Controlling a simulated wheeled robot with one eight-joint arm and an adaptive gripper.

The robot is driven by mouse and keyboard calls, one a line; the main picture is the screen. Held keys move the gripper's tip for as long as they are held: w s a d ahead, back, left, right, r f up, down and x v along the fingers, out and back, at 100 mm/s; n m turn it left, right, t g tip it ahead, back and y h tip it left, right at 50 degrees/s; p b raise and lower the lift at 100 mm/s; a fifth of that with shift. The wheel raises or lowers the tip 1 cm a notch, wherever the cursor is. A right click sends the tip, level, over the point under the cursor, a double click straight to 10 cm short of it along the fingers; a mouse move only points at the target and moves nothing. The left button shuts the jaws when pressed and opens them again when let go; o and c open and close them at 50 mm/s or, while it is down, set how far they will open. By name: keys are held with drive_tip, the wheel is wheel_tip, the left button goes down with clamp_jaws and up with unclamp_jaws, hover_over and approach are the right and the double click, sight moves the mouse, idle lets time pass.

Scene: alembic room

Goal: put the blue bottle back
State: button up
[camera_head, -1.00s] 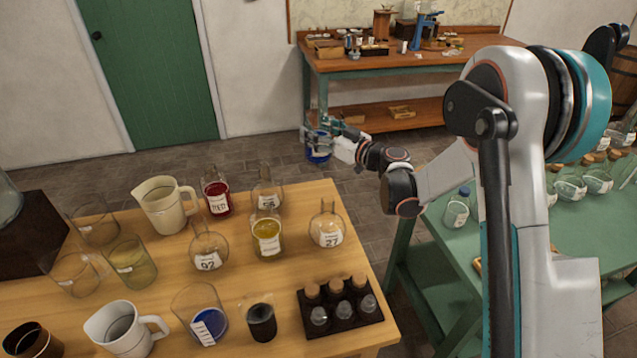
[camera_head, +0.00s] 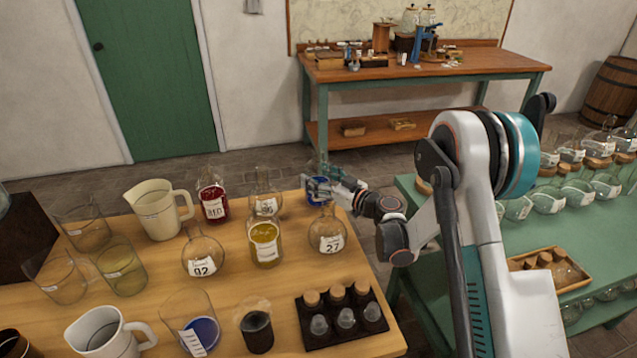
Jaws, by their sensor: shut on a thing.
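The blue bottle (camera_head: 317,196) is at the far right corner of the wooden table, behind the flask marked 27 (camera_head: 327,236). My gripper (camera_head: 318,187) is shut on it from the right, and its fingers cover part of the bottle. The bottle looks upright. Whether its base touches the table top is hidden behind the flask and gripper. A red bottle (camera_head: 213,203) and a yellow bottle (camera_head: 265,243) stand on the same wooden table (camera_head: 235,290).
Clear flasks (camera_head: 203,254), a cream jug (camera_head: 158,209), beakers (camera_head: 121,268) and a black rack (camera_head: 340,320) crowd the table. A green table (camera_head: 580,235) with glassware stands to the right. A workbench (camera_head: 430,70) is at the back.

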drive_tip(key=shift+f, duration=0.3)
drive_tip(key=shift+f, duration=0.1)
drive_tip(key=o, duration=1.7)
drive_tip(key=shift+s+d, duration=0.15)
drive_tip(key=shift+d, duration=0.05)
drive_tip(key=p+v, duration=0.3)
drive_tip(key=v, duration=0.8)
drive_tip(key=shift+s+d, duration=0.2)
drive_tip(key=shift+s, duration=0.05)
